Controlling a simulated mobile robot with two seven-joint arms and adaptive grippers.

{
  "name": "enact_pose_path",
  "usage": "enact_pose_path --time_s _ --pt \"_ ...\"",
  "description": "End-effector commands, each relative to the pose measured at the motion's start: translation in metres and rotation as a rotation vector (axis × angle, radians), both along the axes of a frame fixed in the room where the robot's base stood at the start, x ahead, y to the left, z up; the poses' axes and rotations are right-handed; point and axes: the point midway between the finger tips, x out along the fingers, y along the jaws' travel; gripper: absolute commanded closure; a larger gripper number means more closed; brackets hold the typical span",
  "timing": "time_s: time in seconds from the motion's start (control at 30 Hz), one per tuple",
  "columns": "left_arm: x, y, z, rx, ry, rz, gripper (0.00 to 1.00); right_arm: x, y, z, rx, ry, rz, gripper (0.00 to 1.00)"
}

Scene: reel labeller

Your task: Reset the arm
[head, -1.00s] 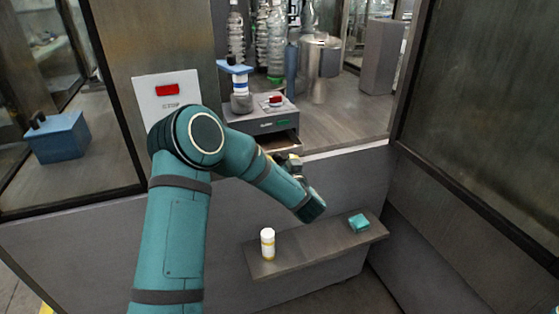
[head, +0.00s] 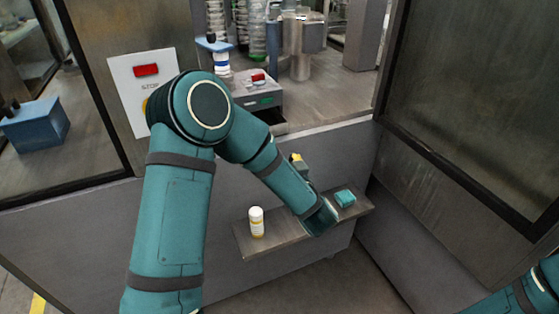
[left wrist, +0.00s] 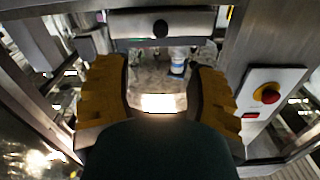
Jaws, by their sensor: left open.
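My left arm reaches in from the left in the head view, bent over the front of the machine. My left gripper (head: 298,162) is mostly hidden behind the forearm, with only a bit of yellow finger showing, above the small shelf. In the left wrist view the two yellow fingers of this gripper (left wrist: 160,95) stand wide apart with nothing between them. Part of my right arm shows at the bottom right of the head view; its gripper is out of frame.
A white bottle (head: 256,222) and a teal block (head: 345,198) stand on the shelf (head: 285,234). A labeller box (head: 258,97) sits behind the ledge. A stop panel (head: 124,84) also shows in the left wrist view (left wrist: 271,92). A dark glass panel (head: 475,90) is at right.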

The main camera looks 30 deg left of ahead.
Motion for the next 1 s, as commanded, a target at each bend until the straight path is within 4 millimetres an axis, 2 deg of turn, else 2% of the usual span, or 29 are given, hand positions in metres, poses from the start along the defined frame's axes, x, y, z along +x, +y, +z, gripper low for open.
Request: enact_pose_path --time_s 0.27,0.37,0.47,0.57,0.63,0.77,0.8,0.9,1.0 --pt "0.001 0.0 -0.001 -0.003 0.001 -0.005 0.43 0.0 0.0 0.0 0.0 0.0 0.0 0.53" --pt "0.004 -0.005 -0.013 -0.037 0.017 -0.053 0.43 0.0 0.0 0.0 0.0 0.0 0.0 0.53" --pt "0.009 -0.019 -0.044 -0.131 0.06 -0.172 0.43 0.0 0.0 0.0 0.0 0.0 0.0 0.53" --pt "0.008 -0.045 -0.091 -0.285 0.15 -0.338 0.43 0.0 0.0 0.0 0.0 0.0 0.0 0.53" --pt "-0.001 -0.067 -0.126 -0.411 0.237 -0.448 0.43 0.0 0.0 0.0 0.0 0.0 0.0 0.53" --pt "-0.04 -0.107 -0.188 -0.647 0.446 -0.606 0.43 0.0 0.0 0.0 0.0 0.0 0.0 0.53" --pt "-0.058 -0.119 -0.205 -0.719 0.522 -0.641 0.43 0.0 0.0 0.0 0.0 0.0 0.0 0.53" --pt "-0.107 -0.142 -0.239 -0.881 0.718 -0.698 0.43 0.0 0.0 0.0 0.0 0.0 0.0 0.53" --pt "-0.155 -0.156 -0.26 -1.004 0.894 -0.715 0.43 0.0 0.0 0.0 0.0 0.0 0.0 0.53"
